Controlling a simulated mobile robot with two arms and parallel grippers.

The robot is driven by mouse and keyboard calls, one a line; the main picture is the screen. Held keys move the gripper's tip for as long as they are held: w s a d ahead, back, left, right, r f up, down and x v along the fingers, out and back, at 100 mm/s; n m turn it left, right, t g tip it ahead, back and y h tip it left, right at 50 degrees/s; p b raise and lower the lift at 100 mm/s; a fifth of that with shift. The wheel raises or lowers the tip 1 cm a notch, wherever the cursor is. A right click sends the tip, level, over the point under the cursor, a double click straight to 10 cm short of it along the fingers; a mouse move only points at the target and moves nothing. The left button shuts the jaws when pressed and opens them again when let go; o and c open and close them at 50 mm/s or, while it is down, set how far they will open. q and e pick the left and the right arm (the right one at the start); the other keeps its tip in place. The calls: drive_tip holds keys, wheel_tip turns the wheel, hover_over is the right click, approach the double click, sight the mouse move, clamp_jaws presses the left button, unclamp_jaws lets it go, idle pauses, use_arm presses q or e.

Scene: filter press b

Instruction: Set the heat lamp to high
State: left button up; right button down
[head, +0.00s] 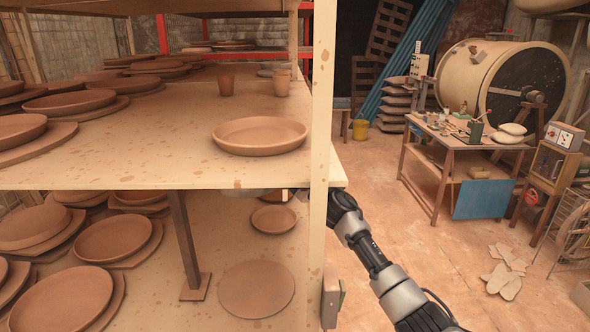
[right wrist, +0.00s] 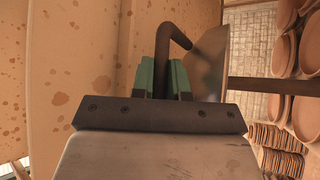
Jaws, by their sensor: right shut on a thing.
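My right arm reaches past the wooden shelf post and under the middle shelf board in the head view, where its gripper is largely hidden. In the right wrist view my right gripper (right wrist: 161,80) has its green fingers shut on a dark bent rod (right wrist: 164,50). The rod rises between the fingers and bends right, toward a flared, grey-brown metal piece (right wrist: 209,62), which looks like the heat lamp's shade. A pale grey bit (head: 262,193) shows under the shelf edge in the head view, possibly the same lamp. No setting marks are readable. My left gripper is in neither view.
The wooden rack's upright post (head: 322,120) stands close beside my right arm. Clay dishes fill the shelves; one large dish (head: 260,136) sits near the front edge. A workbench (head: 466,150) and a big drum (head: 505,80) stand farther right. The floor between is mostly clear.

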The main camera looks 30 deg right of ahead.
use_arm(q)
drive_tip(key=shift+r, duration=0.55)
use_arm(e)
drive_tip(key=shift+d+r, duration=0.1)
drive_tip(key=shift+r, duration=0.8)
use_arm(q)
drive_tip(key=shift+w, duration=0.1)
use_arm(e)
drive_tip(key=c, duration=1.1)
unclamp_jaws()
drive_tip(key=shift+f, duration=0.15)
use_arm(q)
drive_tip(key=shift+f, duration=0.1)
use_arm(e)
drive_tip(key=shift+s+f, duration=0.2)
drive_tip(key=shift+f, duration=0.05)
use_arm(q)
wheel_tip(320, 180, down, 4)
drive_tip(key=b, duration=0.4)
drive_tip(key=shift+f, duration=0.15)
use_arm(e)
drive_tip(key=v, duration=1)
drive_tip(key=shift+s+r, duration=0.1)
drive_tip(key=shift+s, duration=0.05)
